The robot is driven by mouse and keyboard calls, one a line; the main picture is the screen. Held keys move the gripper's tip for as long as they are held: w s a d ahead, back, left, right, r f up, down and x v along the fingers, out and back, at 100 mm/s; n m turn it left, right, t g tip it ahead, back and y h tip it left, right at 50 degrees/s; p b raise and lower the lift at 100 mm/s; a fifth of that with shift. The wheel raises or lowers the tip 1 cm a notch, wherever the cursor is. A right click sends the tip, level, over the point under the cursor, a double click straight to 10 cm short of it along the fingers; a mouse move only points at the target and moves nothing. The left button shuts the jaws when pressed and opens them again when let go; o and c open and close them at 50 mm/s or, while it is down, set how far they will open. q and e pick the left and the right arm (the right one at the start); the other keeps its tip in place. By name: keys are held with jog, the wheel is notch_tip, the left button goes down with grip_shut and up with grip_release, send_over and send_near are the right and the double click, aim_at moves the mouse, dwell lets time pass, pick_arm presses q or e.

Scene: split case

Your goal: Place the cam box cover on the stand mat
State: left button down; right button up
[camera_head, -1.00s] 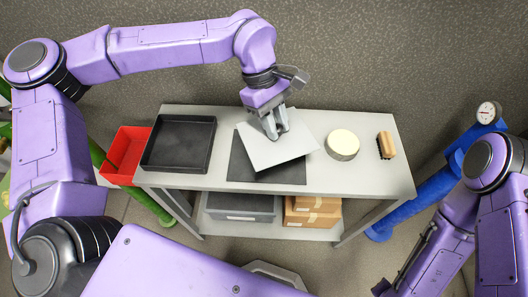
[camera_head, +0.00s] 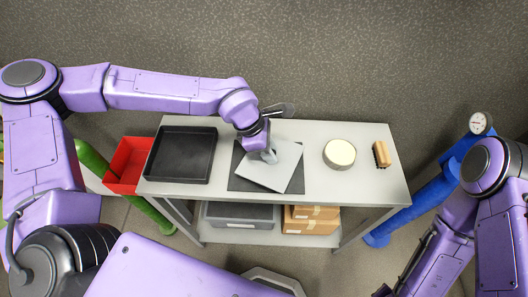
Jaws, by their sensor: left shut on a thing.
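The cam box cover (camera_head: 279,168) is a flat light-grey plate in the middle of the table. It lies over the dark stand mat (camera_head: 240,183), turned at an angle to it. Strips of the mat show at its left and lower edges. I cannot tell whether the cover touches the mat. My left gripper (camera_head: 269,156) points down at the cover's upper part and is shut on it. Its fingertips are mostly hidden by the wrist. My right arm shows at the right edge, but its gripper is not in view.
A black tray (camera_head: 181,178) stands left on the table (camera_head: 350,192). A round cream-topped thing (camera_head: 339,154) and a brush (camera_head: 381,154) stand right. A red bin (camera_head: 128,165) is beyond the left edge. Boxes (camera_head: 311,220) and a grey bin (camera_head: 240,215) sit on the lower shelf.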

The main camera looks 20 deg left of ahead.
pick_arm(q)
jog(key=f, duration=0.2)
jog(key=w+a+f, duration=0.1)
jog(key=a+f, duration=0.1)
jog(key=f, duration=0.1)
jog(key=shift+w+f+p, duration=0.25)
jog(key=shift+f+p, duration=0.1)
jog(key=shift+d+f, duration=0.1)
jog(key=shift+f, duration=0.1)
jog(key=c, duration=0.9)
grip_release()
jog(key=v, duration=1.2)
jog(key=shift+r+b, duration=0.15)
jog(key=shift+b, duration=0.2)
